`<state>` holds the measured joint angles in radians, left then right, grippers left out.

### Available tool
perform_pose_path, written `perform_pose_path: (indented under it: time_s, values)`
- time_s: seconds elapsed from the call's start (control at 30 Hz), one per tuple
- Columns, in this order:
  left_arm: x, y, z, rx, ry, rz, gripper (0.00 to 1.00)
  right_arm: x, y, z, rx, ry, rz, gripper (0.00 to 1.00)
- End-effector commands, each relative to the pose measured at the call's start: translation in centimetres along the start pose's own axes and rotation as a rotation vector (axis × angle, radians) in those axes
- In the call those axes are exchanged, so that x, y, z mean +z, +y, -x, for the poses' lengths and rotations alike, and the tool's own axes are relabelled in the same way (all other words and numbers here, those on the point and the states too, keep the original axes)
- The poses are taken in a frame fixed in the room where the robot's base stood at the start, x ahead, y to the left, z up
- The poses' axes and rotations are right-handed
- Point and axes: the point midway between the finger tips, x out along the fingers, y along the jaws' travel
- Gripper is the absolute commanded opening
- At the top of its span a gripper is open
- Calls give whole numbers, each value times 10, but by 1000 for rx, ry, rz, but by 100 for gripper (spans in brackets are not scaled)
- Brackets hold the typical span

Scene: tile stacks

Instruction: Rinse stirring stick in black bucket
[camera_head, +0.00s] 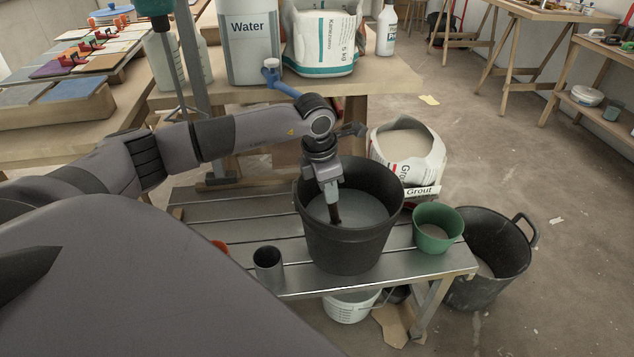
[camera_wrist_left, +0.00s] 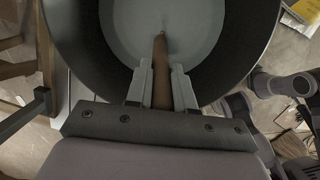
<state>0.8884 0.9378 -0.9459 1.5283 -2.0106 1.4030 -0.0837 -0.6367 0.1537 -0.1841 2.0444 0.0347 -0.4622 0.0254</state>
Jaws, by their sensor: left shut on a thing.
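The black bucket (camera_head: 352,240) stands upright on the slatted metal bench (camera_head: 210,222) and holds greyish liquid. My left gripper (camera_head: 331,186) points down into the bucket's opening and is shut on the stirring stick (camera_head: 335,213). In the left wrist view the brown stick (camera_wrist_left: 161,75) runs from between the fingers of my left gripper (camera_wrist_left: 161,88) towards the pale liquid, inside the dark wall of the bucket (camera_wrist_left: 258,50). The stick's tip seems to meet the liquid; how deep it goes I cannot tell. My right gripper is in neither view.
A green bucket (camera_head: 433,238) stands right of the black bucket, a dark metal cup (camera_head: 268,268) front left. A Grout bag (camera_head: 410,160) is behind. A large black tub (camera_head: 492,280) and a white bucket (camera_head: 349,308) are lower down. The Water container (camera_head: 251,55) stands on the wooden table behind.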

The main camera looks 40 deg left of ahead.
Motion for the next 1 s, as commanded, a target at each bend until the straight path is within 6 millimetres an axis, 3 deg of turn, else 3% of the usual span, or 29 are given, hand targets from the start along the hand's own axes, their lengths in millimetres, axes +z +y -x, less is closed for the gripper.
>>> perform_pose_path:
  time_s: [0.2, 0.57, 1.0]
  values:
    - [13, -2, -2, 0, 0, -1, 0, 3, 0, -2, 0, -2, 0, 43]
    - [14, -2, -1, 0, 1, 0, 0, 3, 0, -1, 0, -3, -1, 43]
    - [14, -2, 34, 1, 1, -1, 0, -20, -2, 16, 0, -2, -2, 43]
